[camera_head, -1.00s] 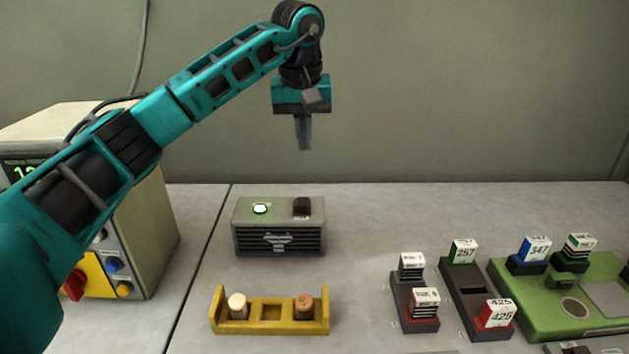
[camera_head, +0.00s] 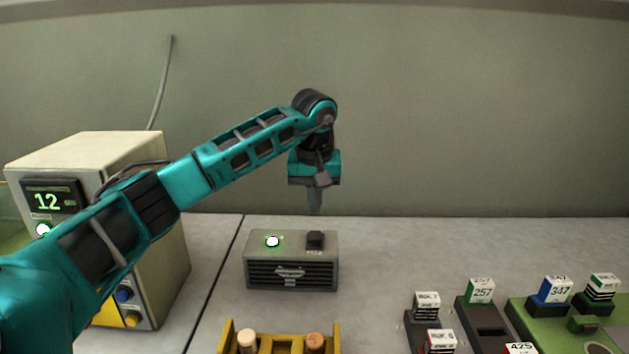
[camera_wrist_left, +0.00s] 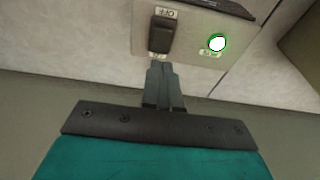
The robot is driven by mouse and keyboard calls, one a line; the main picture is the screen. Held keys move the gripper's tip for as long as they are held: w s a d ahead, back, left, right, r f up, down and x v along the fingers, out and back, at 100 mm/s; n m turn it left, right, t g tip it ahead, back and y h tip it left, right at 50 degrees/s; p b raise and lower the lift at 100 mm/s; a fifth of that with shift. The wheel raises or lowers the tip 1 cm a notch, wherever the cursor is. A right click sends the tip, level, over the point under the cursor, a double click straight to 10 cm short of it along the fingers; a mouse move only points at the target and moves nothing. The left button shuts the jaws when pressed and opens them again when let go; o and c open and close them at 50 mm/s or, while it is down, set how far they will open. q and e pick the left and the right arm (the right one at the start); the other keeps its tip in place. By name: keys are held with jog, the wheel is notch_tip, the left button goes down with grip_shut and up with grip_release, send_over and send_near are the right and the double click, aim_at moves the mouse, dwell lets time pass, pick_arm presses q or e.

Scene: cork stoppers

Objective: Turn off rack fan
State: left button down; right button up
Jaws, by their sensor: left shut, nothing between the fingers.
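The rack fan (camera_head: 291,273) is a grey box with a slatted front, standing on the table below my left gripper. A green-rimmed round light (camera_head: 272,241) glows white on its top left. A black rocker switch (camera_head: 315,240) sits on its top right; in the left wrist view the switch (camera_wrist_left: 161,35) has an OFF label at one end. My left gripper (camera_head: 315,210) is shut and empty, pointing down above and slightly behind the switch. In the left wrist view its fingertips (camera_wrist_left: 158,68) appear close to the switch's end; contact cannot be told. My right gripper is not in view.
A beige box (camera_head: 100,160) with a display reading 12 stands at the left, partly behind my arm. A yellow holder (camera_head: 281,343) with two corks is in front of the fan. Dark and green trays (camera_head: 520,310) with labelled blocks stand at the right.

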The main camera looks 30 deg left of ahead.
aim_at(315, 237)
pick_arm(q)
jog(key=f, duration=0.5)
jog(key=shift+s+d+f, duration=0.1)
jog(key=shift+s+d, duration=0.05)
jog(key=shift+s, duration=0.1)
